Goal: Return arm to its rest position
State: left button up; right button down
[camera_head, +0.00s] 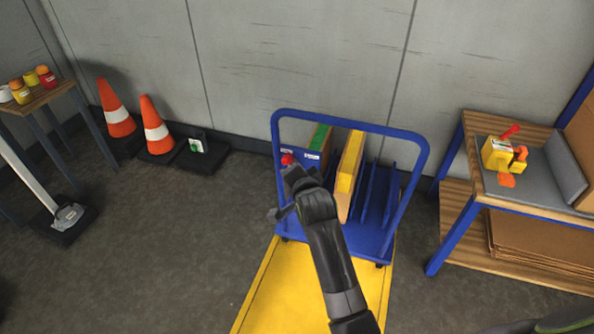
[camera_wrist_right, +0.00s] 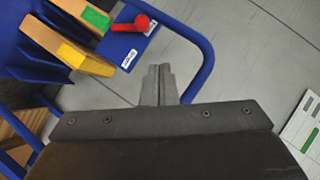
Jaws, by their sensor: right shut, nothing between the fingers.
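My right arm reaches up from the bottom of the head view. Its gripper (camera_head: 289,173) is over the left part of the blue trolley (camera_head: 421,165), in front of the red-knobbed blue item. In the wrist view the right gripper (camera_wrist_right: 158,69) has its two fingers together with nothing between them. The trolley's blue frame passes close behind the fingers. The left gripper is not in view.
The trolley holds a blue item with a red knob (camera_head: 287,158) and a yellow-edged board (camera_head: 348,172). Orange cones (camera_head: 156,128) stand by the wall at left. A wooden table (camera_head: 528,204) stands at right.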

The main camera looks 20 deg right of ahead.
jog(key=shift+s+r, duration=0.1)
jog(key=shift+s, duration=0.1)
dwell(0.4)
jog(key=s+d+f+n+g+p, duration=0.2)
jog(key=s+f, duration=0.4)
jog(key=f, duration=0.4)
jog(key=s+d+f+n+g+p, duration=0.1)
jog(key=s+d+f+n+g, duration=0.15)
jog(key=s+f, duration=0.45)
jog(key=s+d+f+n+g+p, duration=0.15)
jog(key=s+f, duration=0.25)
jog(key=f, duration=0.8)
jog(key=s+d+f+n+g+p, duration=0.1)
jog(key=s+d+f+n+g, duration=0.1)
jog(key=s, duration=1)
jog(key=s+d+f+n+g+p, duration=0.2)
jog(key=s+d+f, duration=0.2)
jog(key=s, duration=0.9)
jog(key=s+d+f+n+g+p, duration=0.1)
jog(key=s+f, duration=0.5)
jog(key=s, duration=0.6)
jog(key=shift+s+d+f+n+g+p, duration=0.35)
jog(key=shift+d+g, duration=0.35)
jog(key=shift+d, duration=0.25)
